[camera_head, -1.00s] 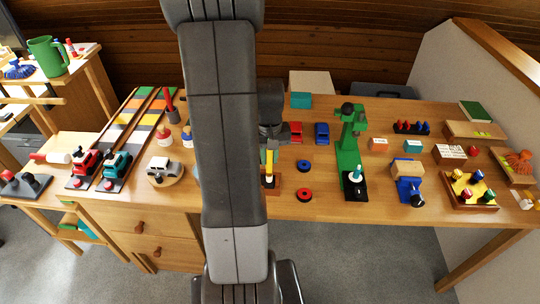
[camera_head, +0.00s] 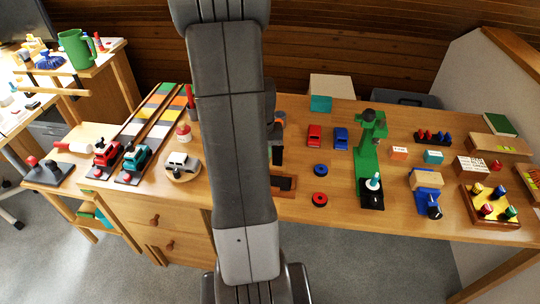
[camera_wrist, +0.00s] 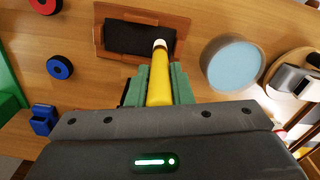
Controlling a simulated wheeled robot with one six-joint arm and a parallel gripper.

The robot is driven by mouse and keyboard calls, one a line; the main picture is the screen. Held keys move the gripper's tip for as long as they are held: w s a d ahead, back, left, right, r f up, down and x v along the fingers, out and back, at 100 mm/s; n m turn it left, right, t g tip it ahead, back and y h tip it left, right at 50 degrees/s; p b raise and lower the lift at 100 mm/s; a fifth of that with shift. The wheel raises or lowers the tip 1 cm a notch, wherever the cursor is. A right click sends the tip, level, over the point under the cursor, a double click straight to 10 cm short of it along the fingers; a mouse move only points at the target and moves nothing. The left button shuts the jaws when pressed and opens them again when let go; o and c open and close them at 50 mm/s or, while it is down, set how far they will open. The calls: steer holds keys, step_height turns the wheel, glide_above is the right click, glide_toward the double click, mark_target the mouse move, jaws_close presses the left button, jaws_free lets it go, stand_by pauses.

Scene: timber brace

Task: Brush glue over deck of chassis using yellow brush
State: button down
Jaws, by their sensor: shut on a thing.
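The yellow brush (camera_wrist: 159,85) is held between the green fingers of my gripper (camera_wrist: 156,72) in the wrist view. Its pale tip points up the picture, overlapping the near right edge of a wooden tray (camera_wrist: 181,22) that holds a dark block (camera_wrist: 130,38). I cannot tell whether the tip touches it. The tray is partly hidden by my arm in the head view (camera_head: 291,183). A round grey pot (camera_wrist: 207,50) with pale blue contents is right of the brush. I cannot tell for certain which piece is the chassis. In the head view my arm hides the brush and pot.
A grey-white toy car (camera_head: 179,161) sits on a round wooden disc left of my arm. Red-and-black (camera_head: 320,199) and blue-and-black (camera_head: 321,169) wheels lie to the right. A green stand (camera_head: 369,160) rises beyond them. Bare tabletop lies around the wheels.

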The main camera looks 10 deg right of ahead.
steer(key=shift+a, duration=0.3)
steer(key=shift+s+d, duration=1.05)
steer(key=shift+d, duration=2.85)
steer(key=shift+w+a+f, duration=0.1)
steer(key=shift+w+a, duration=0.25)
steer(key=shift+a, duration=0.95)
steer(key=shift+w+a, duration=0.4)
steer(key=shift+a, duration=0.9)
steer(key=shift+w+a+f, duration=0.1)
steer(key=shift+w+a, duration=0.25)
steer(key=shift+a, duration=0.95)
steer(key=s+d, duration=0.2)
steer(key=d, duration=0.5)
steer(key=shift+s+d, duration=0.15)
steer(key=shift+d, duration=0.25)
steer(key=shift+r, duration=0.2)
steer(key=shift+r+p, duration=2.25)
steer(key=shift+r, duration=0.7)
step_height(320, 180, up, 3)
steer(key=shift+p, duration=1.15)
